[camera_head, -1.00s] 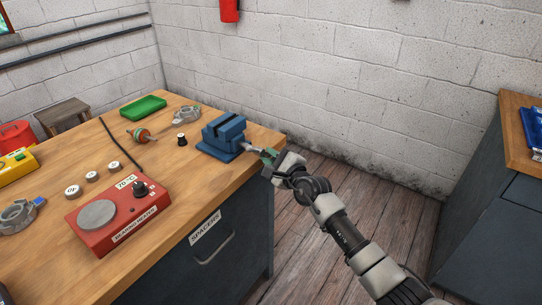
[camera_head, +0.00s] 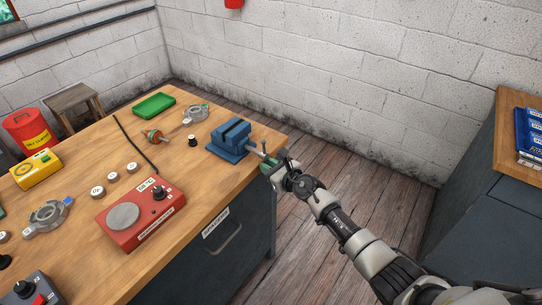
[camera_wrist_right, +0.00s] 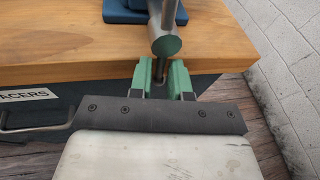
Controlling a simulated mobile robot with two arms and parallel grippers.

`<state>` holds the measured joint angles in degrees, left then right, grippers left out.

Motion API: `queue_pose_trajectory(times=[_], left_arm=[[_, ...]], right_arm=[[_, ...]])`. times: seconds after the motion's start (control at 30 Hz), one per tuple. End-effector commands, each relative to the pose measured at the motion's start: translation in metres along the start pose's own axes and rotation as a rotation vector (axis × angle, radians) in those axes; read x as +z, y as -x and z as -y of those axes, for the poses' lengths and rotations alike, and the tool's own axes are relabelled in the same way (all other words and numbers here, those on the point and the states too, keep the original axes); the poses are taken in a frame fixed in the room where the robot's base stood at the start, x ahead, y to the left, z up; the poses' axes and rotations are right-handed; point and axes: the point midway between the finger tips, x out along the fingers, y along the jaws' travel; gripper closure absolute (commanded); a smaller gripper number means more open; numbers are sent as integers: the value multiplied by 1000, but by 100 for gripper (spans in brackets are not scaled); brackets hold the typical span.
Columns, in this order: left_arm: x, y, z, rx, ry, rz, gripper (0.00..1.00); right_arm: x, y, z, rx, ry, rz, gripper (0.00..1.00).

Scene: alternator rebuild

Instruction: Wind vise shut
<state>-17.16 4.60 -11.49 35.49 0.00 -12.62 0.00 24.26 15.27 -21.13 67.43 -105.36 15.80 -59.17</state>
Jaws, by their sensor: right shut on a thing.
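The blue vise (camera_head: 231,139) stands on the wooden bench near its right corner, with a dark gap showing between its jaws. Its metal screw and handle (camera_head: 262,150) stick out toward the bench's right edge. My right gripper (camera_head: 273,164) is at that handle, just off the bench edge. In the right wrist view my green fingers (camera_wrist_right: 163,78) are shut on the handle bar (camera_wrist_right: 161,68), below the round screw end (camera_wrist_right: 166,45). The blue vise base (camera_wrist_right: 130,12) shows at the top there. My left gripper is not in view.
The bench (camera_head: 190,180) also holds a red bearing heater (camera_head: 150,222), a green tray (camera_head: 153,105), a small black part (camera_head: 192,141) and a ring-shaped housing (camera_head: 196,113). A grey cabinet (camera_head: 470,235) stands at right, with open floor between.

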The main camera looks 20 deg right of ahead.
Motion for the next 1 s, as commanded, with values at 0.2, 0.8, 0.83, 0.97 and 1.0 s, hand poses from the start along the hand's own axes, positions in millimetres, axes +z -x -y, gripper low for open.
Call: queue_pose_trajectory(times=[0.2,0.8,0.83,0.97,1.0], left_arm=[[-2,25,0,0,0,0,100],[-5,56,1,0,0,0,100],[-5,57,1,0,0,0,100],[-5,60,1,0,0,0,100],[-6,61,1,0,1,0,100]], right_arm=[[5,3,-6,49,-194,-43,100],[12,8,-23,184,-736,-154,100],[13,8,-23,190,-763,-160,100],[16,9,-26,219,-877,-182,100],[17,10,-27,227,-909,-188,100]])
